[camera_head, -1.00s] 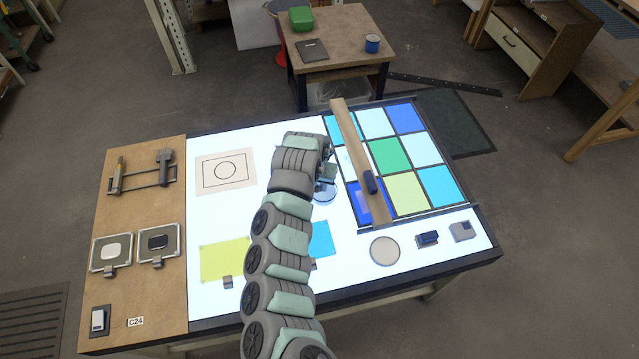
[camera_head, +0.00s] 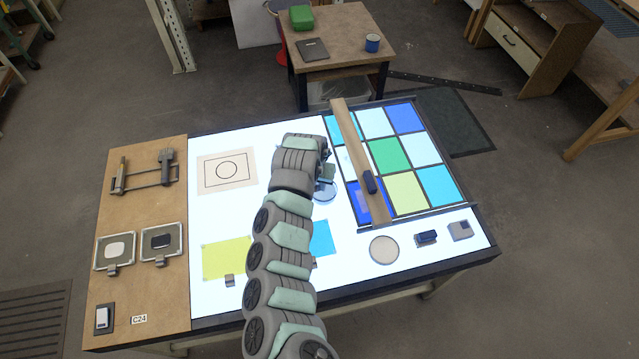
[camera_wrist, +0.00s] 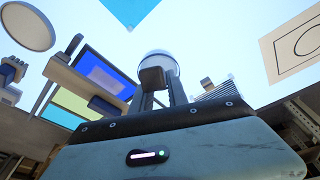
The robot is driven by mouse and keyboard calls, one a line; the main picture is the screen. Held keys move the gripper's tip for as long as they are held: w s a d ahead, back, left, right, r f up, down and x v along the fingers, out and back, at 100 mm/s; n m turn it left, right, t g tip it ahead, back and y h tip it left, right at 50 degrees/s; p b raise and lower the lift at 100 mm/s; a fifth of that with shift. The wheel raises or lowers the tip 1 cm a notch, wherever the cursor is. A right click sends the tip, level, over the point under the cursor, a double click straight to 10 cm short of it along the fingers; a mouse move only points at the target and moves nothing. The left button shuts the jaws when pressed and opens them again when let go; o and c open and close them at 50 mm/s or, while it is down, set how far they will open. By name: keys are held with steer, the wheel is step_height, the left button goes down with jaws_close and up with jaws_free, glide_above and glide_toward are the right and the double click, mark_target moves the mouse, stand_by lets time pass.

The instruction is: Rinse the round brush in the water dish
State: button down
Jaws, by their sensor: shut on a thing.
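My gripper (camera_head: 326,170) is over the lit table, just above the water dish (camera_head: 325,191), a small clear round dish. The arm partly hides both in the head view. In the wrist view my gripper (camera_wrist: 155,98) is shut on a dark, block-like handle, taken as the round brush (camera_wrist: 152,77). The dish's pale round shape (camera_wrist: 159,63) lies right behind it. The brush tip is hidden, so I cannot tell whether it touches the water.
A wooden bar (camera_head: 357,160) with a dark grip lies across the coloured glass panel (camera_head: 389,155) to the right. A rack (camera_head: 143,178) with tools stands on the left board. A round tan disc (camera_head: 384,250) and small blocks lie at the front right.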

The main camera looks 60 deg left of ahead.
steer(key=shift+p, duration=1.05)
steer(key=shift+w+d+p, duration=0.25)
steer(key=shift+w+p, duration=0.1)
steer(key=shift+p, duration=0.05)
stand_by(0.5)
steer(key=shift+s+r, duration=0.1)
steer(key=shift+r, duration=0.05)
steer(key=r+p, duration=0.1)
steer(key=p, duration=0.1)
steer(key=s+d+r+p, duration=0.1)
steer(key=p, duration=0.2)
steer(key=r+p, duration=0.1)
steer(key=p, duration=0.1)
steer(key=shift+s+d+r, duration=0.2)
steer(key=shift+s+d, duration=0.05)
steer(key=shift+d, duration=0.15)
steer(key=shift+w+a+p+v, duration=0.1)
steer(key=shift+p+v, duration=0.6)
steer(key=shift+w+a+p+v, duration=0.1)
steer(key=shift+p+v, duration=0.65)
steer(key=shift+w+a+p+v, duration=0.15)
steer(key=shift+p+v, duration=0.55)
